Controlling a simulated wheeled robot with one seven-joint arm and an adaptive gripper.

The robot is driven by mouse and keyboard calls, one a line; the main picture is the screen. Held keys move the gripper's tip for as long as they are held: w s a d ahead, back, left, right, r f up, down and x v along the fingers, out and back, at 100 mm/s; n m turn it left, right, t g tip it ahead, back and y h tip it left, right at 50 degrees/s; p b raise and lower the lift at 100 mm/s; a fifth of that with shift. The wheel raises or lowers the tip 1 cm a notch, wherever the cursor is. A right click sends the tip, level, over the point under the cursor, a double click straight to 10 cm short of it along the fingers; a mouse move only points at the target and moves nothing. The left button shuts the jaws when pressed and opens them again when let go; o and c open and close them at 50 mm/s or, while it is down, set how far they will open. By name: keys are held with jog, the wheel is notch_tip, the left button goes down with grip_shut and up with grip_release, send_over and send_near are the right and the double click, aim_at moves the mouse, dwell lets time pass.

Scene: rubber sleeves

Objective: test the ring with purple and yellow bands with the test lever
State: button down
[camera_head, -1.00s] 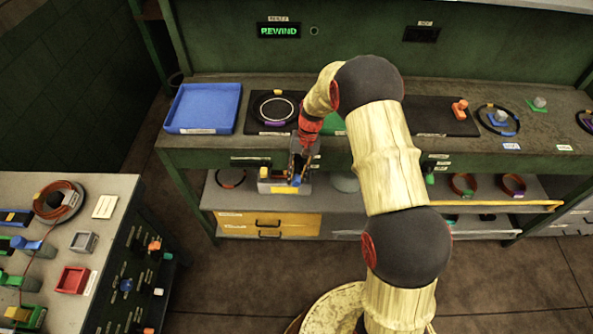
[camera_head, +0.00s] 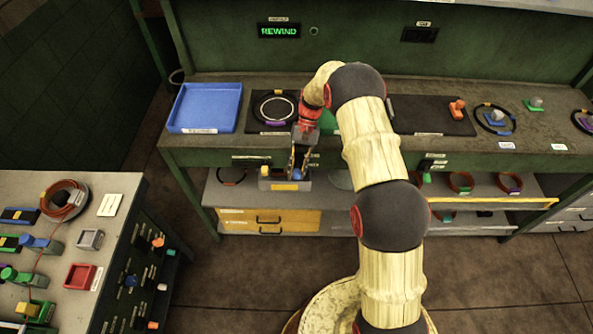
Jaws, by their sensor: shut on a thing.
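A black ring with purple and yellow bands (camera_head: 258,107) lies on a dark mat (camera_head: 254,127) on the bench, around a pale circle. My gripper (camera_head: 296,170) is low in front of the bench edge, below and right of that ring. It is at a grey fixture (camera_head: 287,185) with blue and yellow parts, which I take for the test lever. The fingers are shut at its blue part, partly hidden by the gripper body; the exact grip is too small to see.
A blue tray (camera_head: 206,106) stands left of the mat. A dark pad (camera_head: 431,116) with an orange piece and more rings are to the right. A display (camera_head: 279,31) reads REWIND. A cluttered side table (camera_head: 105,240) stands at front left. Floor between is clear.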

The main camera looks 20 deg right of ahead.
jog(key=c, duration=1.5)
grip_release()
jog(key=shift+c, duration=0.2)
jog(key=shift+o, duration=0.2)
jog(key=shift+w, duration=0.1)
jog(key=v, duration=1.1)
jog(key=shift+r, duration=0.35)
jog(key=shift+w+d, duration=0.15)
jog(key=shift+w, duration=0.05)
